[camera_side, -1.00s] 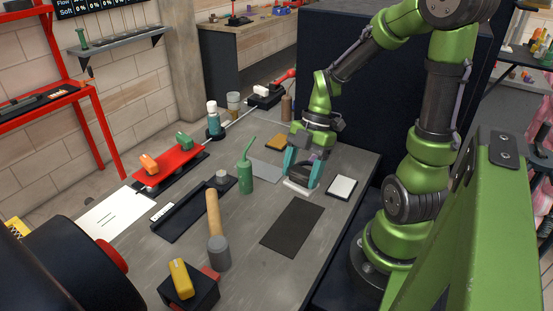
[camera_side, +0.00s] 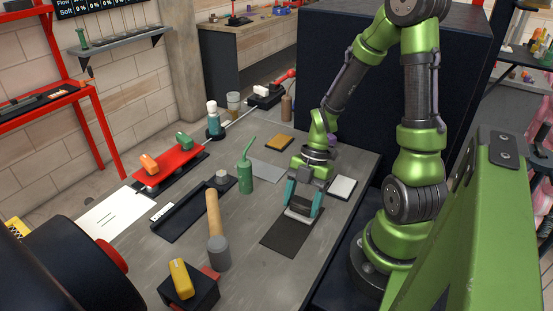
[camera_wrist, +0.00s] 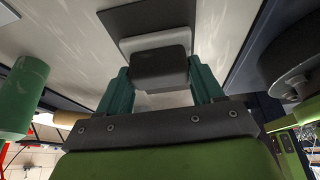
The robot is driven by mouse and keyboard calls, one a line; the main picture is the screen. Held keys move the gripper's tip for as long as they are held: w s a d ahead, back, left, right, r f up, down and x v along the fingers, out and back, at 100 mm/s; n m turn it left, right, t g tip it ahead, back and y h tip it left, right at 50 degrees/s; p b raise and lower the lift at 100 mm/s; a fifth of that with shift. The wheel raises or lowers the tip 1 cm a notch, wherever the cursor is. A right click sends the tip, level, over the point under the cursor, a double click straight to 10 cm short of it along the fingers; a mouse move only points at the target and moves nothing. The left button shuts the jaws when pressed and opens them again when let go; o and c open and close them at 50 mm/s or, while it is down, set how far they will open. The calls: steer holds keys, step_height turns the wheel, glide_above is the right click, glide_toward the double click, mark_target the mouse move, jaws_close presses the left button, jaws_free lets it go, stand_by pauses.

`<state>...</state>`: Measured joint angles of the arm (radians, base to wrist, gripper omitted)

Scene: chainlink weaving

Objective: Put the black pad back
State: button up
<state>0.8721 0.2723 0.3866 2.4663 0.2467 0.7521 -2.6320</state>
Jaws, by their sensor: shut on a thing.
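The black pad is a dark block with a pale underside. In the side view the pad (camera_side: 303,205) sits between my fingers over the upper end of the dark rectangular mat (camera_side: 287,237). My gripper (camera_side: 304,200) points down and is shut on it. In the wrist view the dark block (camera_wrist: 160,68) fills the space between the two teal fingers (camera_wrist: 160,85), with a paler grey layer beyond it and the dark mat (camera_wrist: 150,15) at the top. I cannot tell whether the pad touches the mat.
A white pad with a dark edge (camera_side: 341,187) lies right of my gripper. A yellow-orange pad (camera_side: 279,142) and a grey sheet (camera_side: 266,170) lie behind. A green bottle (camera_side: 246,174), a mallet (camera_side: 218,240) and a black tray (camera_side: 190,215) stand or lie left.

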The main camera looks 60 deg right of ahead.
steer(key=shift+f, duration=0.15)
steer(key=o, duration=1.4)
steer(key=v, duration=1.1)
step_height(320, 180, up, 6)
steer(key=m+t+h, duration=0.3)
steer(key=m, duration=0.8)
glide_above(295, 202)
steer(key=shift+s+a+r+m+t, duration=0.1)
steer(key=shift+a+r+m+t, duration=0.55)
steer(key=shift+a+r+m, duration=0.85)
steer(key=shift+s+a+r+m+t, duration=0.1)
steer(key=shift+a+r+m+t, duration=0.6)
steer(key=shift+m, duration=1.45)
steer(key=shift+s+a+r+m+t, duration=0.1)
steer(key=shift+a+r+m+t, duration=0.75)
steer(key=shift+m, duration=1)
steer(key=shift+a+r, duration=0.1)
steer(key=shift+a, duration=0.2)
